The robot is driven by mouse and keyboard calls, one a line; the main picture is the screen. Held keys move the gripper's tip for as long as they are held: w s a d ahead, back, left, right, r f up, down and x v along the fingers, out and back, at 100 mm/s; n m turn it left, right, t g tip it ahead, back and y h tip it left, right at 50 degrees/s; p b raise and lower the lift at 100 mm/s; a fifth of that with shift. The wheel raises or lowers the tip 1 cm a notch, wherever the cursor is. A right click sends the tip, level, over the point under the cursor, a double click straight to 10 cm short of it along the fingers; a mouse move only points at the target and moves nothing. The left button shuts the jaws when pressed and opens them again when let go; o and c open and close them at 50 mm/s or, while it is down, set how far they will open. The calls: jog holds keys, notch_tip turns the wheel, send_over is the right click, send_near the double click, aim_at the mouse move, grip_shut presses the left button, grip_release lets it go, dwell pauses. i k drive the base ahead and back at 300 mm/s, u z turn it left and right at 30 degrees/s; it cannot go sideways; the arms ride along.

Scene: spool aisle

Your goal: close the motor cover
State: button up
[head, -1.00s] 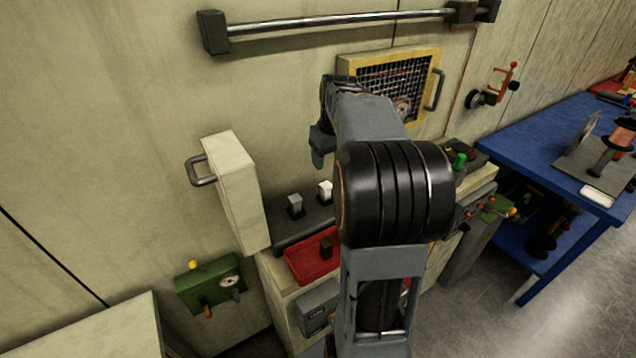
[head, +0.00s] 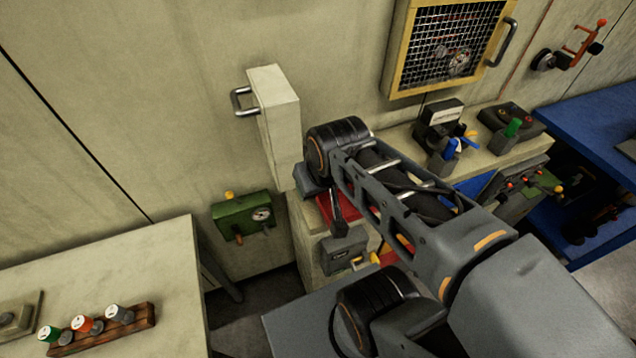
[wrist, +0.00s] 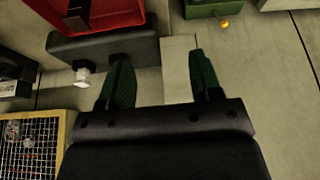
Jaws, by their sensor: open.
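The likely motor cover is a thick cream panel (head: 275,125) with a grey bar handle (head: 243,101) on its left side. It stands upright, swung out from the wall beside the left end of the cream bench. In the wrist view, a pale block (wrist: 178,72), which looks like this panel, shows beyond and between the fingers. My gripper (wrist: 158,55) is open, its two green fingers spread with nothing held. In the head view, my arm hides most of the gripper, close to the right of the panel. I cannot tell whether it touches the panel.
A red tray (wrist: 110,14) and a dark block (wrist: 110,48) with a white-topped knob lie close to the fingers. A yellow-framed mesh panel (head: 391,55) hangs on the wall. A green gauge box (head: 242,214) is below left. A cream table (head: 170,275) stands at lower left.

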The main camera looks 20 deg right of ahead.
aim_at(276, 109)
jog(key=z, duration=1)
jog(key=k, duration=0.65)
jog(key=u, duration=0.9)
jog(key=i, duration=0.45)
jog(key=k, duration=1.2)
jog(key=u, duration=0.5)
jog(key=i, duration=0.85)
jog(key=u, duration=0.8)
